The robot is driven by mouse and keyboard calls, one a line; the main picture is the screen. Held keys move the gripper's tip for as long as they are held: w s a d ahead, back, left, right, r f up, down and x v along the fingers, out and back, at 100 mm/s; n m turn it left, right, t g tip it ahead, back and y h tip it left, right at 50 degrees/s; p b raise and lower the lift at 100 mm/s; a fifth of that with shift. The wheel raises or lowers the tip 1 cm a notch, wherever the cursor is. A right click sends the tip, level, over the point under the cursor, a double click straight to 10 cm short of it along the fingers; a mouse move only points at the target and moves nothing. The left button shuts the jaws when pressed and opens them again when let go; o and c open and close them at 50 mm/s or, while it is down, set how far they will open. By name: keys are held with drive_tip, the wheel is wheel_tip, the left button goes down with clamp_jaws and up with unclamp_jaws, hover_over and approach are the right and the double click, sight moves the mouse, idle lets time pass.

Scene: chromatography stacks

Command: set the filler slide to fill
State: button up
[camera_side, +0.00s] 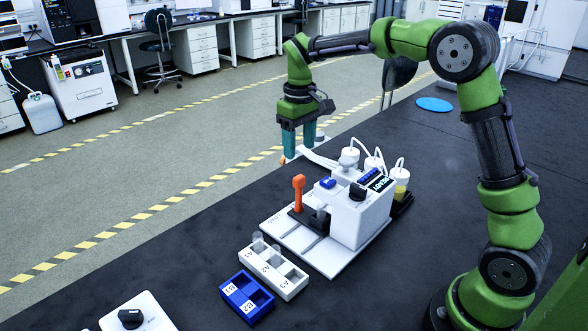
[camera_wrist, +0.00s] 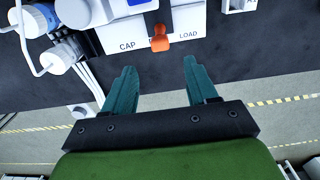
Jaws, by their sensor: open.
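The filler slide's orange handle (camera_side: 298,190) stands upright at the near left edge of the white machine (camera_side: 356,218). In the wrist view the handle (camera_wrist: 160,40) lies between the CAP and LOAD labels on the white labelled strip (camera_wrist: 112,38). It covers much of whatever is printed between them, so I cannot read a middle label. My gripper (camera_side: 299,150) is beyond the handle, above the far edge of the bench, apart from it. Its teal fingers (camera_wrist: 160,66) are open with nothing between them, and the handle lies ahead of the gap.
Bottles with tubes (camera_side: 375,163) stand behind the machine. A white rack (camera_side: 275,270) with vials and a blue rack (camera_side: 247,297) sit in front. A white box with a black knob (camera_side: 131,318) is at the lower left. Dark bench beside the machine is clear.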

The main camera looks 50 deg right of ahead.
sight(299, 177)
wheel_tip(299, 177, down, 9)
drive_tip(key=shift+f, duration=0.2)
drive_tip(key=shift+c, duration=0.4)
